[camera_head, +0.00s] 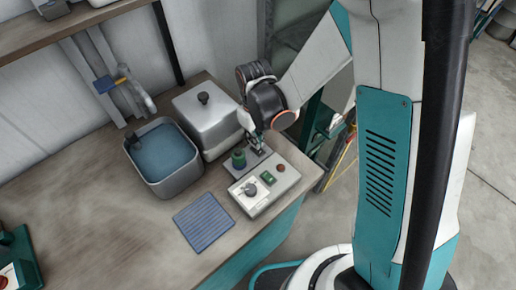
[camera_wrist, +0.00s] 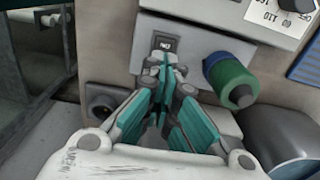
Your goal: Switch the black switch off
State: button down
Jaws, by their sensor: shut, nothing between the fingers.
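The small black switch (camera_wrist: 166,43) with white lettering sits on a grey plate (camera_wrist: 200,45) in the wrist view. My gripper (camera_wrist: 164,63) is shut and empty, its teal-sided fingertips together at the switch's lower edge. I cannot tell whether they touch it. The fingertips partly cover the switch, and its on or off position is unclear. In the head view my gripper (camera_head: 258,146) is over the same plate, and the switch there is hidden or too small to make out.
A green knob (camera_wrist: 232,82) stands beside the switch on the plate. A white control box (camera_head: 264,197) with a black dial and green and red buttons is close by. A lidded box (camera_head: 205,119), a water basin (camera_head: 180,185) and a blue ribbed mat (camera_head: 203,222) are around.

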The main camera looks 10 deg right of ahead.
jog(key=shift+f+b, duration=0.8)
jog(key=shift+f, duration=0.15)
dwell(0.4)
jog(key=shift+r, duration=0.15)
jog(key=shift+r+p, duration=2.2)
jog(key=shift+r, duration=1.2)
jog(key=s+d+r+m+t+b, duration=0.35)
jog(key=d+r, duration=0.45)
jog(key=r, duration=0.4)
jog(key=s+d+r+m+t+b, duration=0.1)
jog(key=s+d+m+t+b, duration=0.2)
jog(key=s+d, duration=0.3)
jog(key=s+b, duration=0.1)
jog(key=s, duration=0.2)
jog(key=shift+s+d+t+b, duration=0.15)
jog(key=shift+s+t+b, duration=0.1)
jog(key=shift+t+b, duration=0.1)
